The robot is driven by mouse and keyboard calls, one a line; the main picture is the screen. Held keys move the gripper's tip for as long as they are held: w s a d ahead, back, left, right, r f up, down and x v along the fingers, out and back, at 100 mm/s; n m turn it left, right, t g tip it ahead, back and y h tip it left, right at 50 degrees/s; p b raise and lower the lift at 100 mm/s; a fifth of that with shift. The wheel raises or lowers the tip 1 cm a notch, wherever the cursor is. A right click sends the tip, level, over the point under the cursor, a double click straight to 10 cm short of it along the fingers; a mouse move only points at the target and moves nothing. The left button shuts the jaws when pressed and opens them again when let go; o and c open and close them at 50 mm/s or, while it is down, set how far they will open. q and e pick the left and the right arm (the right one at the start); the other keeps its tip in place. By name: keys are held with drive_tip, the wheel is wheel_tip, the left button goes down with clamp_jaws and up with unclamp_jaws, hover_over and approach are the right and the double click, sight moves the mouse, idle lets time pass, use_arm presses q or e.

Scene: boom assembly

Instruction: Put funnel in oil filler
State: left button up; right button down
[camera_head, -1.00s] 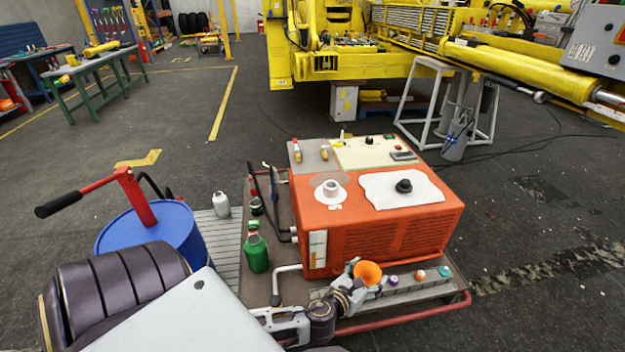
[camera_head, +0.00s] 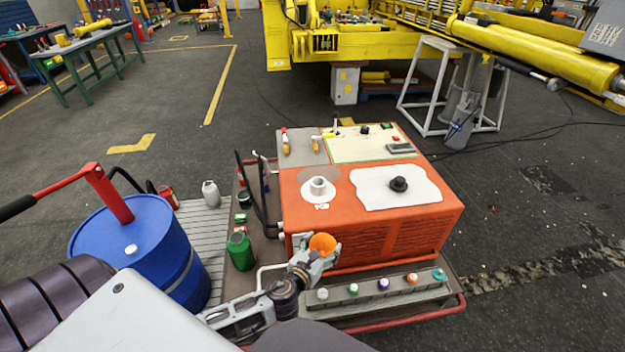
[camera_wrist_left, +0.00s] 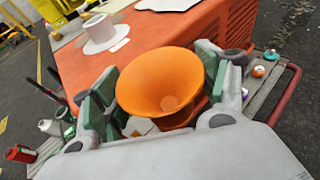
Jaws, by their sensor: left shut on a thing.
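The orange funnel (camera_head: 322,243) is in my left gripper (camera_head: 312,256), beside the front left corner of the orange power unit (camera_head: 370,240). In the left wrist view the funnel (camera_wrist_left: 160,80) sits between the green-padded fingers, its wide mouth facing the camera. Its spout is hidden. The white oil filler (camera_head: 318,188) stands on the unit's top at the left, a raised neck on a round flange, with a "PCB" label in front. It also shows in the left wrist view (camera_wrist_left: 102,32), beyond the funnel at upper left. My right gripper is not in view.
A black cap (camera_head: 399,184) on a white patch is right of the filler. A rack with several coloured caps (camera_head: 385,297) lies along the cart's front. A green bottle (camera_head: 240,251) and blue drum (camera_head: 140,245) stand left. Black handles (camera_head: 262,195) rise at the unit's left side.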

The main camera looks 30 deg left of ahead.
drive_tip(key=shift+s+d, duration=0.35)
use_arm(q)
drive_tip(key=shift+w+r, duration=0.1)
